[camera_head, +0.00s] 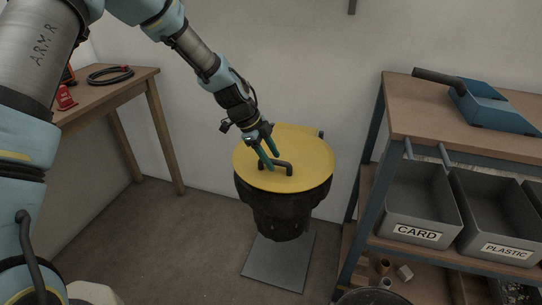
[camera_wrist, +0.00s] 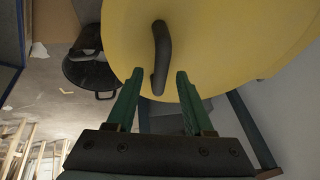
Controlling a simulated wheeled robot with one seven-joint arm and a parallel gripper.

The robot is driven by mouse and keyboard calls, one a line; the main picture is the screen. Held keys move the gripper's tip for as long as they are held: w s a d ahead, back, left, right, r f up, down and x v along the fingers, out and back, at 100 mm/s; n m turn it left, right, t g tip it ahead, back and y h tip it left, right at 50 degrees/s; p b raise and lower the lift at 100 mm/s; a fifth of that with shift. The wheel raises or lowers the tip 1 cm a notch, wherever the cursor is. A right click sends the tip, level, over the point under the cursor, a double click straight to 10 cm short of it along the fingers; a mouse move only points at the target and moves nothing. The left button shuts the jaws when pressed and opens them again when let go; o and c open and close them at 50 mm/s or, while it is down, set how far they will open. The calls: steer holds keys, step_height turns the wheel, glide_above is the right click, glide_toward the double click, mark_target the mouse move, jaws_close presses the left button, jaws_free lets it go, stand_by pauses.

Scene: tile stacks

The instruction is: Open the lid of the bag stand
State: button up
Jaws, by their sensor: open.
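The bag stand has a round yellow lid (camera_head: 312,180), which lies closed on top of the black bag (camera_head: 280,218). A dark bar handle (camera_head: 289,168) stands up from the lid. My gripper (camera_head: 272,168) is at the lid, by the left part of the handle. In the wrist view, my gripper (camera_wrist: 159,82) has its two green fingers apart. The dark handle (camera_wrist: 162,50) lies ahead with its near end between the fingertips. No contact with the handle can be made out. The yellow lid (camera_wrist: 221,45) fills the upper part of that view.
A wooden table (camera_head: 132,84) with a cable and a red item stands at the left. A shelf bench (camera_head: 410,112) at the right holds grey bins labelled CARD (camera_head: 418,205) and PLASTIC (camera_head: 499,225), with a blue tool (camera_head: 492,105) on top. Open floor lies left of the stand.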

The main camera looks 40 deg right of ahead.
jaws_close()
stand_by(0.4)
stand_by(1.1)
